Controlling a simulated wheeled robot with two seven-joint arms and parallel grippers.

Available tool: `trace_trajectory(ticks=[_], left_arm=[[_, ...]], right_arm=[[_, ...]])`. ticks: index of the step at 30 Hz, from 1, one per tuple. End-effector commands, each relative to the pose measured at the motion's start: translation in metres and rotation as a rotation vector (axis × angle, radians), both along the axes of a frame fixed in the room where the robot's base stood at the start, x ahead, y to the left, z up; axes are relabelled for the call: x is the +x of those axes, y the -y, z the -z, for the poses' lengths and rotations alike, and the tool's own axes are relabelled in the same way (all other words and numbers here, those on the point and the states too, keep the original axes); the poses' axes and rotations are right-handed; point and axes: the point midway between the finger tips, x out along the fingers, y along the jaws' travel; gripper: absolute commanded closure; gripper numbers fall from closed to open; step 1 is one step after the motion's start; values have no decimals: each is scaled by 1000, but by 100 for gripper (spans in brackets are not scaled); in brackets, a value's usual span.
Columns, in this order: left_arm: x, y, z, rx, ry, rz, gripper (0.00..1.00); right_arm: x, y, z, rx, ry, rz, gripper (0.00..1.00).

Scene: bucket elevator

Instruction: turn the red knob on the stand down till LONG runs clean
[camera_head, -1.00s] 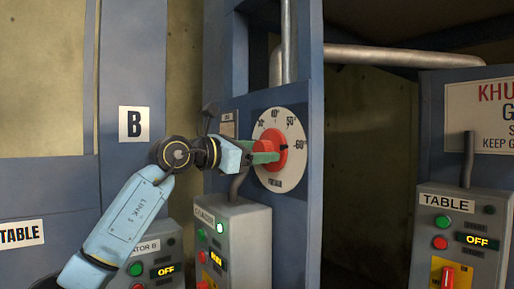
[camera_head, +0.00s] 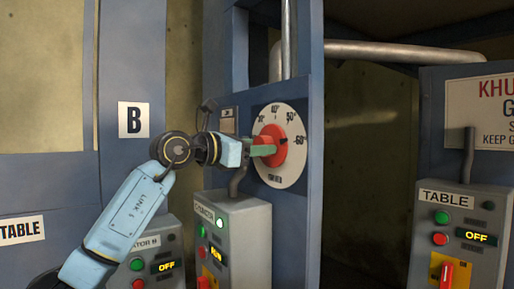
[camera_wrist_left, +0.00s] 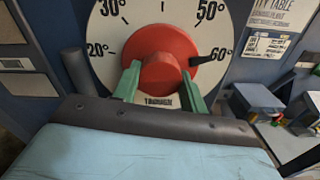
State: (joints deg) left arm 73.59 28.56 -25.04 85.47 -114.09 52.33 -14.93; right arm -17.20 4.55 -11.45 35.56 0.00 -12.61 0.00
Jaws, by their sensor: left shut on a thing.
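The red knob (camera_head: 278,148) sits at the centre of a round white dial (camera_head: 292,114) on the blue stand (camera_head: 312,205). The dial has degree marks, and in the left wrist view the black pointer (camera_wrist_left: 205,58) on the knob (camera_wrist_left: 160,50) lies near the 60° mark. My left gripper (camera_head: 266,150) reaches in from the left. Its green fingers (camera_wrist_left: 160,84) are shut on the knob's raised red grip, one on each side. The dial's lower lettering is partly hidden by the fingers in the wrist view. No LONG label is readable. My right gripper is not in view.
A grey control box (camera_head: 243,235) with lit displays stands below the dial. Another box (camera_head: 155,262) is at lower left. The TABLE box (camera_head: 462,225), reading OFF, stands at right under a warning sign (camera_head: 482,112). A dark opening lies between the stand and that box.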

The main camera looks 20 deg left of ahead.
Motion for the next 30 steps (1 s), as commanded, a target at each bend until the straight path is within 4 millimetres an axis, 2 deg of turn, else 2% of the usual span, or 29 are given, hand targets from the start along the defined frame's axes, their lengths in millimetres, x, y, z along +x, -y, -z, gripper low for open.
trace_trajectory(ticks=[18,30], left_arm=[[0,0,0,-358,-281,0,80],[0,0,0,-475,-372,0,80]], right_arm=[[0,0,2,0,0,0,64],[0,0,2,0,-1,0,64]])
